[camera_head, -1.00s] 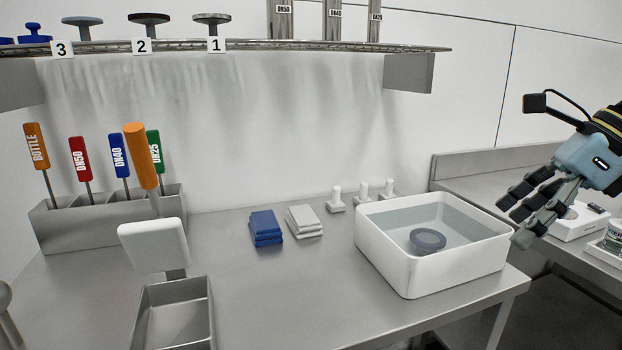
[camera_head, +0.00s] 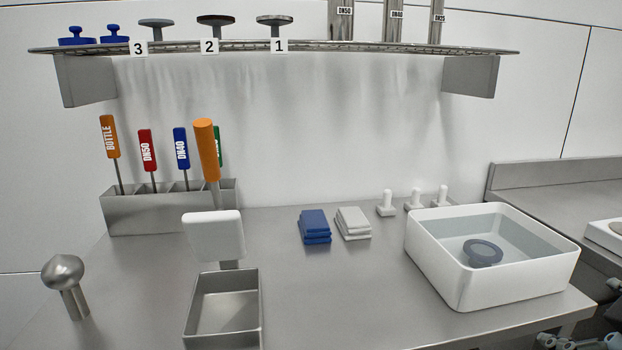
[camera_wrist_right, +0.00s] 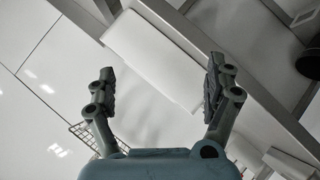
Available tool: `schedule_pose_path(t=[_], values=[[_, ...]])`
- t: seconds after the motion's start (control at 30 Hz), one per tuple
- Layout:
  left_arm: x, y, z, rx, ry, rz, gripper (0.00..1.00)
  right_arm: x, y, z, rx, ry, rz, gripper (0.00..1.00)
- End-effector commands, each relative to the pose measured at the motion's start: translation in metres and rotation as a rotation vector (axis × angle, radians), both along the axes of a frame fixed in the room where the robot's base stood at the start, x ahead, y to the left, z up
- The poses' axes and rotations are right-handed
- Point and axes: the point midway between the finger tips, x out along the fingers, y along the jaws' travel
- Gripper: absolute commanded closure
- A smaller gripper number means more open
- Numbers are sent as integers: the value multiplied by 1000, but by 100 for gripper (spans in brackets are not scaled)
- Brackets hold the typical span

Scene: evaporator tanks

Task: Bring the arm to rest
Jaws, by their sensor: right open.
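My right gripper (camera_wrist_right: 160,88) shows in the wrist view with its two fingers spread wide and nothing between them. Behind the fingers are pale, tilted surfaces, and none is held. In the head view, small grey-blue parts sit at the lower right corner, below the table edge; I cannot tell for sure whether they belong to this gripper. My left gripper is not in view.
Blue cloths (camera_head: 314,226), white cloths (camera_head: 352,222), a brush holder (camera_head: 150,213) and a metal tray (camera_head: 225,340) share the steel table. A shelf (camera_head: 380,47) hangs above.

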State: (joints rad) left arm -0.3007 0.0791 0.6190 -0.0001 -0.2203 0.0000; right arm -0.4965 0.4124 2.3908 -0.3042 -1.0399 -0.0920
Motion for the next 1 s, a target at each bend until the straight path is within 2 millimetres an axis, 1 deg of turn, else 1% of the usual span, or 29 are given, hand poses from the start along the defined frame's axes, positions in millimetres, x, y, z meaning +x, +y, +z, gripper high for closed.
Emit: schedule_pose_path(t=[0.03, 0.1, 0.17, 0.2, 0.3, 0.4, 0.43, 0.5, 0.57, 0.67, 0.7, 0.77, 0.87, 0.9, 0.97, 1.0], values=[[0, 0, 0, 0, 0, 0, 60, -19, 9, -18, 95, 75, -64, 14], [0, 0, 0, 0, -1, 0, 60, -45, 22, -39, 203, 177, -136, 14], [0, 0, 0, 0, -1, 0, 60, -64, 35, -53, 284, 255, -185, 14], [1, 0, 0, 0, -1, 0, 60, -77, 44, -60, 333, 304, -213, 14], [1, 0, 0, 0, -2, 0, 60, -107, 67, -74, 443, 422, -274, 14], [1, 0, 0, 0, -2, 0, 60, -135, 91, -83, 541, 534, -321, 14], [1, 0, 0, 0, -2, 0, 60, -138, 94, -89, 555, 557, -331, 14], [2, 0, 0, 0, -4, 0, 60, -130, 89, -114, 542, 558, -333, 14], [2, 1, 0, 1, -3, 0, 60, -127, 87, -135, 541, 565, -338, 14], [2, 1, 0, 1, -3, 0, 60, -124, 83, -171, 539, 578, -346, 14], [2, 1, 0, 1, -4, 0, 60, -123, 81, -187, 539, 583, -349, 14], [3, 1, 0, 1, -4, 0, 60, -124, 79, -212, 537, 592, -355, 14], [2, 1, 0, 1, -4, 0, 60, -130, 74, -261, 537, 609, -366, 14], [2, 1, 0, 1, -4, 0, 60, -135, 72, -283, 536, 617, -371, 14], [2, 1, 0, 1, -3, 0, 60, -146, 68, -318, 536, 631, -380, 14], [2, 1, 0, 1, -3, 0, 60, -157, 66, -343, 535, 642, -386, 14]])
